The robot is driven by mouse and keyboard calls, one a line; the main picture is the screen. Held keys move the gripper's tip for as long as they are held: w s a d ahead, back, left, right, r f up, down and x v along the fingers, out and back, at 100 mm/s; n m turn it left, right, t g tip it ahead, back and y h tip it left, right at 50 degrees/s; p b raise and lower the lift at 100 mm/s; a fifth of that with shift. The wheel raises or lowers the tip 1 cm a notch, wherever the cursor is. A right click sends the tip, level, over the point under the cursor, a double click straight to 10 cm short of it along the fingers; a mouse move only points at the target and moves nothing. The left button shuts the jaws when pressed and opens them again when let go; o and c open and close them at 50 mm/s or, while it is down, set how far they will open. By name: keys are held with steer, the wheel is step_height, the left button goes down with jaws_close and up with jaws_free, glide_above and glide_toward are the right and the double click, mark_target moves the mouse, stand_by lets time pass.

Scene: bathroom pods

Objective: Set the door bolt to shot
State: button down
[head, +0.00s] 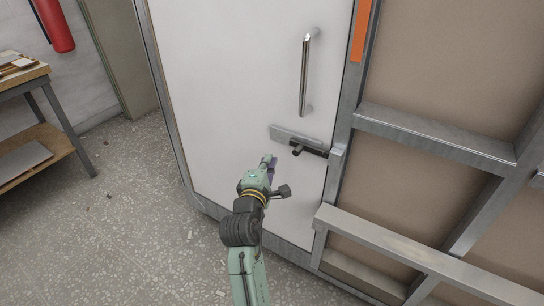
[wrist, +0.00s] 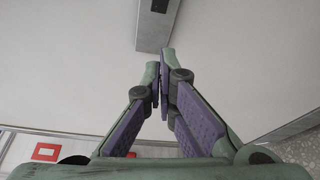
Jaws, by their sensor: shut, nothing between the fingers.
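The door bolt is on the white door (head: 235,70), below the vertical handle. It has a light grey backplate (head: 285,132) and a dark rod (head: 314,149) with a short knob (head: 296,151) near its left end. A grey keeper (head: 338,153) sits on the frame to the right. I cannot tell whether the rod's tip is inside it. My gripper (head: 270,163) is left of and slightly below the knob, apart from it. In the wrist view my gripper (wrist: 161,62) is shut and empty, its tips just below a grey bar, probably the backplate (wrist: 156,25).
A tall metal handle (head: 305,75) stands out from the door above the bolt. Metal framing (head: 435,135) runs to the right of the door, with a ledge (head: 400,250) low down. A workbench (head: 25,75) is at the far left. The speckled floor between is open.

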steer(key=s, duration=0.5)
steer(key=shift+a+r+b, duration=0.15)
steer(key=shift+a+b, duration=0.2)
steer(key=shift+a, duration=0.05)
